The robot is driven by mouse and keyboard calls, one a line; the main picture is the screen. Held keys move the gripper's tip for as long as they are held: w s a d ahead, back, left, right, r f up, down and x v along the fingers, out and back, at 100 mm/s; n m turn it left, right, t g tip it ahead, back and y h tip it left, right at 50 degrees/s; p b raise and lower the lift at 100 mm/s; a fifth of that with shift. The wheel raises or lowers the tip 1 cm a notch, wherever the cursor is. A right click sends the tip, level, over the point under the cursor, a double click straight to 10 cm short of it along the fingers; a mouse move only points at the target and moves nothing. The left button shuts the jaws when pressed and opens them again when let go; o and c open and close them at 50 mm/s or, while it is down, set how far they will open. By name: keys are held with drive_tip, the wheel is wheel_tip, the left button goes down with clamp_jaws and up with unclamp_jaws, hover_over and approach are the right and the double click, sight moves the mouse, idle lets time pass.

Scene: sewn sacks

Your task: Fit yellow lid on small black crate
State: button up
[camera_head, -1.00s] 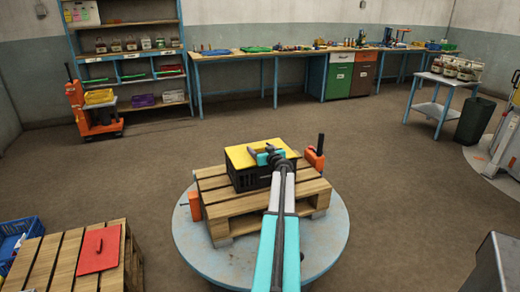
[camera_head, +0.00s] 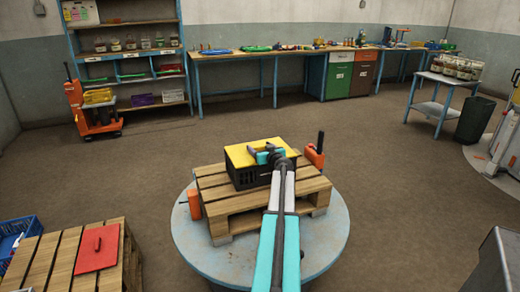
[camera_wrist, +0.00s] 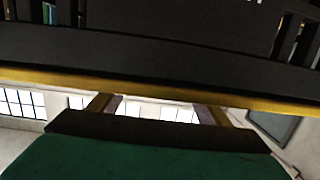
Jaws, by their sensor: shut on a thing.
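The yellow lid (camera_head: 239,153) lies over the top of the small black crate (camera_head: 252,175), which stands on a wooden pallet. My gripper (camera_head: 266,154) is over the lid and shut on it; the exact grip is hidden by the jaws. In the wrist view, the yellow lid (camera_wrist: 160,90) shows as a thin edge right along the black crate (camera_wrist: 150,45) wall, with no clear gap. Whether it is fully seated all round cannot be told. The gripper fingers (camera_wrist: 157,107) show beyond that edge.
The pallet (camera_head: 222,210) rests on a round blue-grey platform (camera_head: 330,250), with orange posts (camera_head: 315,155) beside it. A red lid (camera_head: 97,249) lies on another pallet (camera_head: 45,262) at lower left, near a blue crate (camera_head: 18,235).

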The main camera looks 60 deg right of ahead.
drive_tip(key=shift+f, duration=0.1)
drive_tip(key=o, duration=1.2)
drive_tip(key=shift+c, duration=0.2)
drive_tip(key=shift+r+p, duration=0.35)
drive_tip(key=shift+p, duration=0.1)
drive_tip(key=shift+r+p, duration=0.25)
drive_tip(key=shift+p, duration=0.3)
drive_tip(key=shift+b+v, duration=0.35)
drive_tip(key=shift+v, duration=0.75)
drive_tip(key=b+v, duration=0.2)
drive_tip(key=v, duration=0.7)
drive_tip(key=shift+s+a, duration=0.3)
drive_tip(key=shift+f, duration=0.1)
